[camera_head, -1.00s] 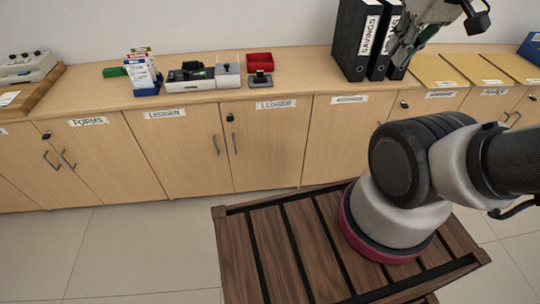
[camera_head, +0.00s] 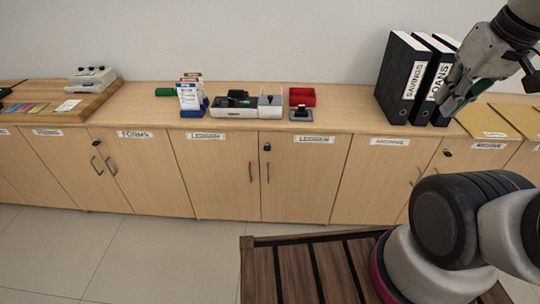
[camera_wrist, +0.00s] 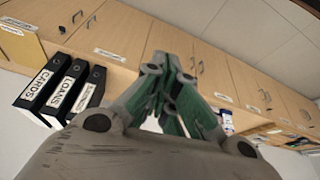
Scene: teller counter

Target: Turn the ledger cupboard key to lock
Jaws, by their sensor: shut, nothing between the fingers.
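The ledger cupboard (camera_head: 295,185) is a pair of light wood doors, each with a LEDGER label, below the counter in the head view. A small dark key and lock (camera_head: 267,147) sit at the upper left of its right door. The key is too small to tell how it is turned. My gripper (camera_head: 453,103) is shut and empty, in front of the black binders, up and to the right of the key and well apart from it. In the wrist view its green-grey fingers (camera_wrist: 172,115) close together in the middle.
Black binders (camera_head: 402,80) stand on the counter near my gripper.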

